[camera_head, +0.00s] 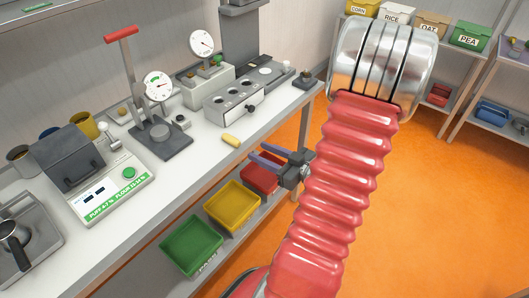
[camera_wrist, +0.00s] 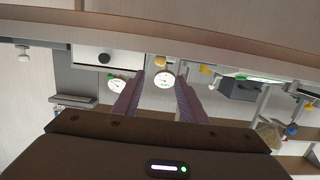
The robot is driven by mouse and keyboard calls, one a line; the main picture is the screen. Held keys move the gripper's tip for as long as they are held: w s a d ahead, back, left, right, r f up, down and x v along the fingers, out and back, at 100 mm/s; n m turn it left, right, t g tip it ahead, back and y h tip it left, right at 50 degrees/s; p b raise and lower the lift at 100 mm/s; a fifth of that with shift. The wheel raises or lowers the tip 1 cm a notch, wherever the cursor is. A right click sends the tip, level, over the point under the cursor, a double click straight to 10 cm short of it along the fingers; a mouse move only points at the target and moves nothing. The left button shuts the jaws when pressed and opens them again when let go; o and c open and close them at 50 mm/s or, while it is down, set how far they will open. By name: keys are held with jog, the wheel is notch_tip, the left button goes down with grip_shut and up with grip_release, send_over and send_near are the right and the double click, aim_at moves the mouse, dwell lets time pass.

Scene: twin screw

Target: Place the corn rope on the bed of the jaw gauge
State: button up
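A short yellow piece, which looks like the corn rope (camera_head: 230,141), lies on the bench top near its front edge. My gripper (camera_head: 258,153) is beyond the bench's front edge, to the right of the yellow piece and apart from it. Its two purple fingers are spread with nothing between them; they also show apart in the wrist view (camera_wrist: 157,88). Two dial gauges stand on the bench: one with a red-handled lever (camera_head: 158,85) and one on a grey block (camera_head: 202,44). I cannot tell which is the jaw gauge.
A grey block with round holes (camera_head: 234,101) stands behind the yellow piece. Green (camera_head: 192,246), yellow (camera_head: 232,207) and red (camera_head: 260,175) bins sit on the lower shelf. Open orange floor (camera_head: 440,210) lies to the right.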

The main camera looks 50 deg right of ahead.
dwell(0.4)
jog(key=w+r+g+h, duration=0.1)
jog(key=w, duration=0.1)
jog(key=w+r+g+h, duration=0.1)
jog(key=w, duration=0.2)
jog(key=w+d+r+g+h, duration=0.1)
jog(key=w, duration=0.2)
jog(key=shift+r+n+g+h, duration=0.3)
jog(key=shift+n+g, duration=0.1)
jog(key=w+a+r+m+g+h, duration=0.1)
jog(key=w+a+r+g+h, duration=0.15)
jog(key=a+r, duration=0.45)
jog(key=s+a+r+g+y, duration=0.1)
jog(key=s+a, duration=0.4)
jog(key=a, duration=0.3)
jog(key=s+a+r+g+y, duration=0.1)
jog(key=s+a+g+y, duration=0.1)
jog(key=s+a, duration=0.3)
jog(key=s+a+r+g+y, duration=0.1)
jog(key=s+a, duration=0.3)
jog(key=a, duration=0.8)
jog(key=shift+s+a+r+y, duration=0.4)
jog(key=shift+y, duration=0.35)
